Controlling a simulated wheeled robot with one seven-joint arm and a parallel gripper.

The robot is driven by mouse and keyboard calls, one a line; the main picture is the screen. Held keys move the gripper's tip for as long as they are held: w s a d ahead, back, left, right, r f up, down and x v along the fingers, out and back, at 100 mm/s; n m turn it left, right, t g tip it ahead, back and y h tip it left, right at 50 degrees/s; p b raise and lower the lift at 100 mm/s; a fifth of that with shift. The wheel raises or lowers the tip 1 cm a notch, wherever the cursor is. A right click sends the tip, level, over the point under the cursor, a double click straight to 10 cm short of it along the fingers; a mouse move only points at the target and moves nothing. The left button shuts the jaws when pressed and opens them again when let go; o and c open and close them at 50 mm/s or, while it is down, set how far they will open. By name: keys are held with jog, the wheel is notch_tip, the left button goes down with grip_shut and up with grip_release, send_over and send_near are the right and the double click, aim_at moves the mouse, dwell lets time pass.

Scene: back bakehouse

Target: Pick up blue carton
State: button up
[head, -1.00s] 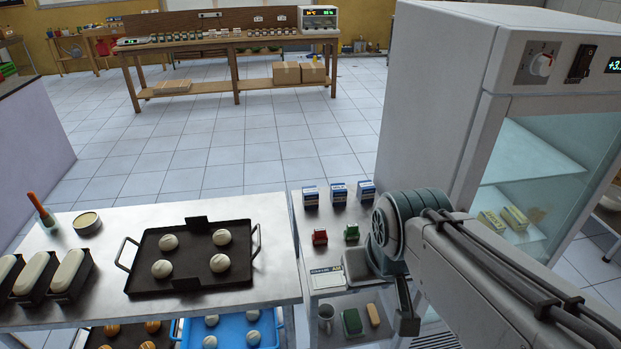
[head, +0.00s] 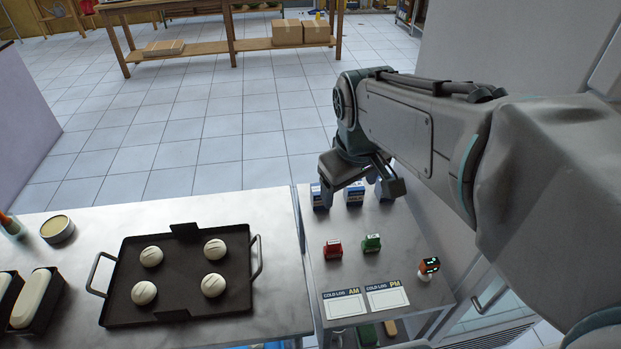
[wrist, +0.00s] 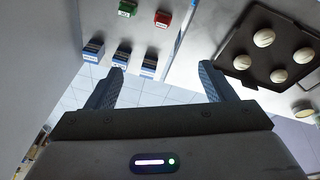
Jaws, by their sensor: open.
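Several blue-and-white cartons stand in a row at the far edge of the steel side table (head: 346,275): a left one (head: 318,197), a middle one (head: 354,195) and a right one partly hidden behind my gripper. In the wrist view they show as one carton (wrist: 93,51), another (wrist: 122,58) and a third (wrist: 149,66). My gripper (head: 366,188) is open over this row, with nothing between its fingers. In the wrist view the third carton lies near the left fingertip, inside the gap of my gripper (wrist: 162,72). Contact cannot be told.
A red item (head: 333,248) and a green item (head: 371,242) stand nearer on the side table, with two cold-log cards (head: 346,303) and a small orange-lit device (head: 430,265). A black tray with buns (head: 180,309) lies left. A tall pale cabinet (head: 450,60) rises right.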

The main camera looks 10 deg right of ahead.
jog(key=w+f+n+g+b, duration=0.1)
jog(key=w+f+n+b, duration=0.2)
jog(key=w, duration=0.5)
jog(key=w+f+n+g+b, duration=0.1)
jog(key=w+f+n, duration=0.3)
jog(key=w, duration=0.5)
jog(key=w+f+n+g+b, duration=0.1)
jog(key=w+f+n+b, duration=0.45)
jog(key=w+f, duration=0.75)
jog(key=shift+n+y, duration=0.3)
jog(key=shift+n, duration=0.45)
jog(key=f, duration=0.2)
jog(key=f+p, duration=0.1)
jog(key=f, duration=0.2)
jog(key=f+p, duration=0.1)
jog(key=f, duration=0.2)
jog(key=shift+s+d, duration=0.2)
jog(key=shift+d, duration=0.05)
jog(key=shift+s+d+f+p, duration=0.15)
jog(key=shift+f+p, duration=0.1)
jog(key=shift+f, duration=1.1)
jog(key=shift+s+d+f+p, duration=0.15)
jog(key=shift+f+p, duration=0.1)
jog(key=shift+f, duration=1.1)
jog(key=shift+a, duration=0.1)
jog(key=c, duration=1.2)
